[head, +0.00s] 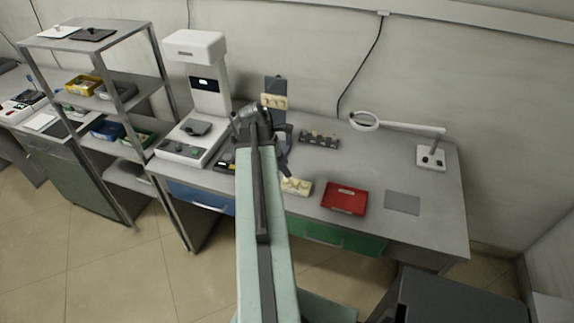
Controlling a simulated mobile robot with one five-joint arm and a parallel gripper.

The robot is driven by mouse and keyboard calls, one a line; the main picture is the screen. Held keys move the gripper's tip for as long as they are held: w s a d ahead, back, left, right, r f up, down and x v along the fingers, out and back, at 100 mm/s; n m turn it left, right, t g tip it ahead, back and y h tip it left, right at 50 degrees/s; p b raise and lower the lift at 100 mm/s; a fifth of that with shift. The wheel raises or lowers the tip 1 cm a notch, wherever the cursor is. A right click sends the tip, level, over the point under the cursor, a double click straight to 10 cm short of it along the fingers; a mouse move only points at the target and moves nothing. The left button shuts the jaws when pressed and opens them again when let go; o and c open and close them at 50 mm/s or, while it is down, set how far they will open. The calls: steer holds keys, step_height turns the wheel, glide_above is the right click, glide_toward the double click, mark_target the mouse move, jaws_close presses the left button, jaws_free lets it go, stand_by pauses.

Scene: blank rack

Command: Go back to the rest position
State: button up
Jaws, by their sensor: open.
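My arm reaches forward from the bottom middle of the head view, over the front edge of the grey workbench (440,206). My gripper (284,166) is at the far end of the arm, above the bench, with its jaws open. It sits just above and beside a cream block (296,186) on the bench; I cannot tell whether they touch. Part of the bench behind the arm is hidden.
A red tray (344,199) and a grey mat (402,203) lie to the right. A dark rack (319,140) and a magnifier lamp (431,157) stand behind. A white instrument (184,148) and metal shelf (150,84) stand left. A dark cabinet (455,298) is at bottom right.

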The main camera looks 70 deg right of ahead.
steer(key=shift+w+f, duration=0.1)
stand_by(0.5)
steer(key=w+a+n+t+h, duration=0.15)
steer(key=w+a+n, duration=0.45)
steer(key=w+a, duration=1.85)
steer(key=w+a+m+y, duration=0.1)
steer(key=a+m, duration=0.3)
steer(key=a, duration=0.6)
steer(key=w+a+f+m+t+y, duration=0.1)
steer(key=w+a+m, duration=0.2)
steer(key=a, duration=0.7)
steer(key=w+a+m+t+y, duration=0.1)
steer(key=a+m, duration=0.4)
steer(key=a, duration=0.5)
steer(key=shift+w+a+f+m+y, duration=0.35)
steer(key=shift+w+y, duration=0.2)
steer(key=shift+w, duration=0.4)
steer(key=shift+d, duration=0.1)
